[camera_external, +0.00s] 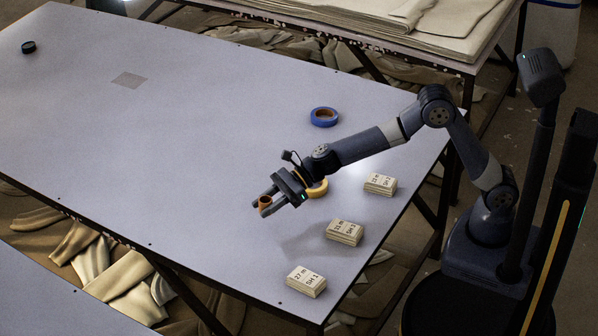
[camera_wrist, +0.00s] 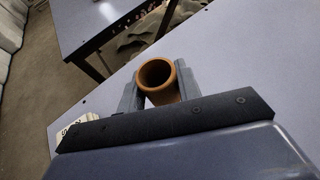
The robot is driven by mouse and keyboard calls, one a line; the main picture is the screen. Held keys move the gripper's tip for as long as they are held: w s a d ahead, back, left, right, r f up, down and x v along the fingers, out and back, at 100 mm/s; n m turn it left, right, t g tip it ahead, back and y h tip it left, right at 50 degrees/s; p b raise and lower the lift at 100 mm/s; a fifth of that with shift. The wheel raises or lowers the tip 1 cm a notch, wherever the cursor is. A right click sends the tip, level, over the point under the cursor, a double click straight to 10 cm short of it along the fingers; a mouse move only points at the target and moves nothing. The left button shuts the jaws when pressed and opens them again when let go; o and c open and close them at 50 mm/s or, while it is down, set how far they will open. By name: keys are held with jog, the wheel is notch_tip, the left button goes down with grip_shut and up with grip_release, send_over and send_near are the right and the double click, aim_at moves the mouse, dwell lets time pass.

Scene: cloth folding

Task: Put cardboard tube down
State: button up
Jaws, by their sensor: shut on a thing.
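A short brown cardboard tube (camera_external: 265,204) is held between the fingers of my gripper (camera_external: 272,205) over the front part of the grey table (camera_external: 180,110). In the wrist view the tube (camera_wrist: 160,80) shows its open round end, with one finger of my gripper (camera_wrist: 158,88) pressed on each side. I cannot tell how high the tube is above the table.
A yellow tape roll (camera_external: 317,188) lies partly hidden behind my gripper. A blue tape roll (camera_external: 324,117) lies farther back. A black roll (camera_external: 28,47) is far left. The table's left and middle are mostly clear.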

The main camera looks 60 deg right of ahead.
aim_at(267, 240)
notch_tip(267, 240, down, 10)
jog(key=b, duration=0.4)
jog(key=shift+a, duration=0.15)
jog(key=shift+f, duration=0.15)
jog(key=o, duration=0.9)
jog(key=shift+r, duration=0.35)
jog(key=v, duration=1.2)
jog(key=shift+f+p, duration=0.15)
jog(key=shift+p, duration=0.15)
